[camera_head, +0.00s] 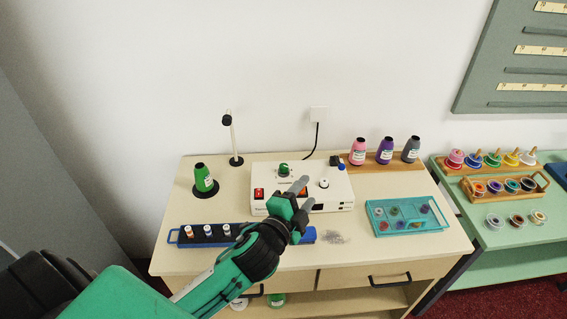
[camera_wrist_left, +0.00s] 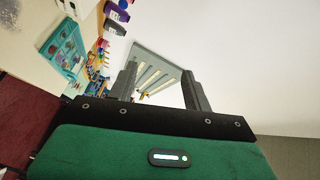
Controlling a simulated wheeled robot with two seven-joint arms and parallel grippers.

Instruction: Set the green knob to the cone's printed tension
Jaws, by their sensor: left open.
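The green knob (camera_head: 283,169) is on the top of a white machine (camera_head: 268,204) in the middle of the counter. A green thread cone (camera_head: 203,178) with a white label stands on a dark round base at the counter's left; its print is too small to read. My left gripper (camera_head: 304,193) is open and empty, in front of the machine's face, to the right of and below the knob in the picture. In the left wrist view the two dark fingers (camera_wrist_left: 160,90) stand apart with nothing between them. My right gripper does not show.
A blue rack (camera_head: 180,237) with small spools lies at the front left, partly behind my arm. Pink, purple and grey cones stand on a wooden board (camera_head: 384,167). A teal tray (camera_head: 409,229) sits at the right. A thread post (camera_head: 233,140) rises at the back.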

